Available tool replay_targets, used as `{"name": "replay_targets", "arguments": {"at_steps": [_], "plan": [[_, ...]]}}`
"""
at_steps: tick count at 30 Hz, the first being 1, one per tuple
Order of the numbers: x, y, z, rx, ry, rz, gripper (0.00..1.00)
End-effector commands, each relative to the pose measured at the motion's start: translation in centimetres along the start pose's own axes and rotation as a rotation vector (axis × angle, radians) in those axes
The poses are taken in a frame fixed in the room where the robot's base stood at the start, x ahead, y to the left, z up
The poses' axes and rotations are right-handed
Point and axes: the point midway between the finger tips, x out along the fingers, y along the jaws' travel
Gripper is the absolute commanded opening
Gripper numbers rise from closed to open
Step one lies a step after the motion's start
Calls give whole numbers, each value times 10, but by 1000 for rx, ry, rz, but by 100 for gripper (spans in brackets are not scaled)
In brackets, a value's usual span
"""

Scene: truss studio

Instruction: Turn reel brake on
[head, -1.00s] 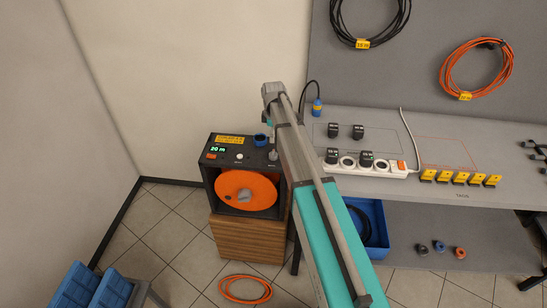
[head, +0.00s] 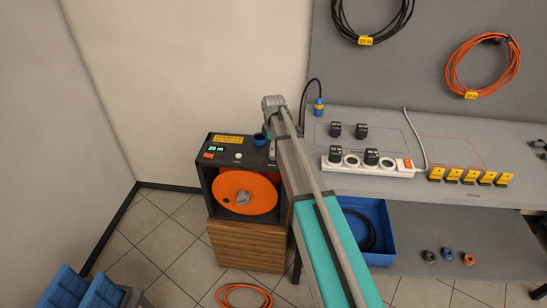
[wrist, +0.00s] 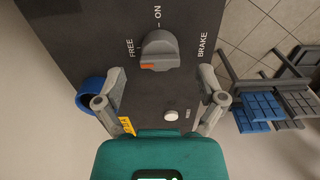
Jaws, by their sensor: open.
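The cable reel box (head: 204,180) is dark, with an orange drum (head: 245,192) in its front and a green "20 m" display on top. In the wrist view, its top panel carries a grey rotary knob (wrist: 160,48) with an orange mark on its lower side. The labels FREE, ON and BRAKE are printed around the knob. My gripper (wrist: 153,76) is open, with one finger on each side of the knob area in the picture. Contact cannot be told. In the head view my arm hides most of the gripper and the knob.
A white button (wrist: 170,115) sits near the knob. A blue socket (head: 259,139) is on the box's edge. The box stands on a wooden cabinet (head: 245,245). The workbench (head: 450,150) to the right carries a power strip (head: 345,170). Blue steps (head: 65,288) stand at lower left.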

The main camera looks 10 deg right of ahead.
Motion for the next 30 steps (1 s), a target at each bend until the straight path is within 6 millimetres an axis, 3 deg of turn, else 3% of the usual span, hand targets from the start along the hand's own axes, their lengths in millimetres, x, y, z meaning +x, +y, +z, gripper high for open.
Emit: {"name": "replay_targets", "arguments": {"at_steps": [10, 26, 30], "plan": [[25, 0, 0, 0, 0, 0, 89], [28, 0, 1, 1, 0, 0, 89], [28, 0, 1, 1, 0, 0, 65]]}}
